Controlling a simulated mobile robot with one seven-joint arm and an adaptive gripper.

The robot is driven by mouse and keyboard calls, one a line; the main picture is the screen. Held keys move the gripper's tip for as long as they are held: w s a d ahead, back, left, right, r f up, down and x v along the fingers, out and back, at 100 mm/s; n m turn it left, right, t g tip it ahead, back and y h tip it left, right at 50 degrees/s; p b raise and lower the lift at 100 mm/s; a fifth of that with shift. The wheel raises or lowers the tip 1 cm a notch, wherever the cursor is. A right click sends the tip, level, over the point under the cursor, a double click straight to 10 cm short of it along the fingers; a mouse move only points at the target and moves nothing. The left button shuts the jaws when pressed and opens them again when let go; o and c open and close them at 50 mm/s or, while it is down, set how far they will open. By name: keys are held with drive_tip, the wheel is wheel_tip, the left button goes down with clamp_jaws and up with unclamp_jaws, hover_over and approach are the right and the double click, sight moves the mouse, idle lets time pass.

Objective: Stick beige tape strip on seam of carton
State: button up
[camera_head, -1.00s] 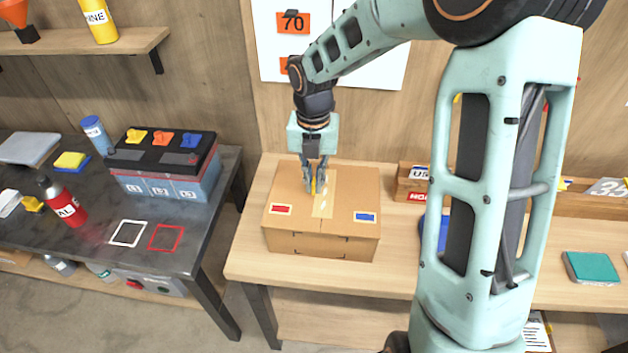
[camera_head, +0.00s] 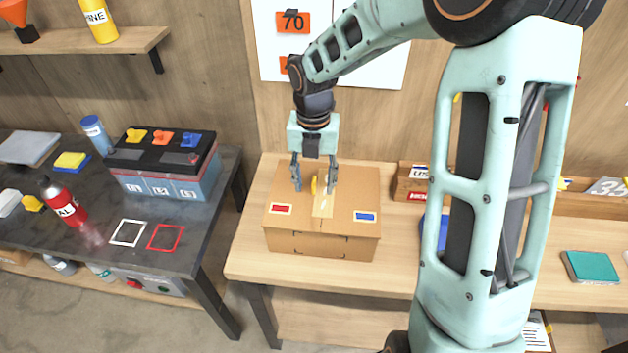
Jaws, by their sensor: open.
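The brown carton (camera_head: 340,243) stands closed on the light wooden table, with a red-marked label at its left and a blue-marked label at its right. The beige tape strip (camera_head: 322,207) lies along the middle of the carton's top, over the seam. A small yellow piece (camera_head: 314,185) stands up near the strip's far end. My gripper (camera_head: 314,188) points down over the carton with its fingers spread wide, one on each side of the yellow piece and the strip. It holds nothing. Whether the fingertips touch the carton top, I cannot tell.
A dark table (camera_head: 80,220) at the left bears a battery-like box (camera_head: 160,170), a red bottle (camera_head: 64,203) and white and red square outlines. A small wooden box (camera_head: 411,184) stands right of the carton. My arm hides part of the right table.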

drive_tip(key=shift+r+p, duration=2.45)
drive_tip(key=shift+r, duration=1.05)
